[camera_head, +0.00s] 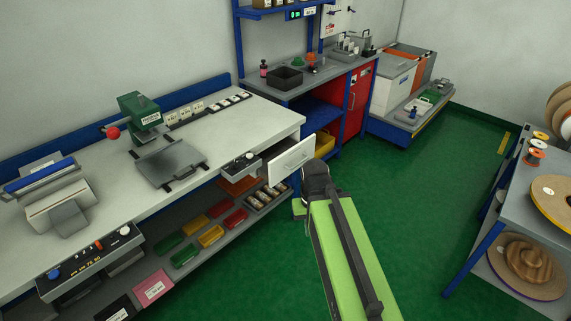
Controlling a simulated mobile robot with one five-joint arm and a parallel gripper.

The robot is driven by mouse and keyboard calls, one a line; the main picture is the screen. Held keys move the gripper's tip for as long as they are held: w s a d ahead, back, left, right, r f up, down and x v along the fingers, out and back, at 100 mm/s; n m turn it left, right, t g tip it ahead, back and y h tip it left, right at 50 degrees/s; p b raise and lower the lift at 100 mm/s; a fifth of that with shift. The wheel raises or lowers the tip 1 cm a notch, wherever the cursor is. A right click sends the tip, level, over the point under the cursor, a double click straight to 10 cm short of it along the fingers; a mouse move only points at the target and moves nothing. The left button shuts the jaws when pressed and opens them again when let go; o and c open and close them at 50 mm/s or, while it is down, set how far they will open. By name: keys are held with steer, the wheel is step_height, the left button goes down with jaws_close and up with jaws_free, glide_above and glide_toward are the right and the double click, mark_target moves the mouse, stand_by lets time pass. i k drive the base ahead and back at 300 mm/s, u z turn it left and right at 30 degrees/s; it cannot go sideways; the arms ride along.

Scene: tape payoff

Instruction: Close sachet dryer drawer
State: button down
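I see no contact with the drawer.
A small control box with knobs (241,164) juts from the bench edge left of the drawer. Colored bins (211,236) sit on the lower shelf. A yellow bin (324,145) is behind the drawer. Green floor (420,190) is clear to the right, up to a reel rack (511,206).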

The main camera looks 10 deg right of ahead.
mark_target(283, 158)
steer(key=i, duration=0.85)
steer(key=u, duration=0.35)
steer(key=k, duration=0.1)
steer(key=u, duration=1.9)
steer(key=k, duration=1.25)
steer(key=z, duration=0.2)
steer(key=i, duration=0.75)
steer(key=u, duration=0.05)
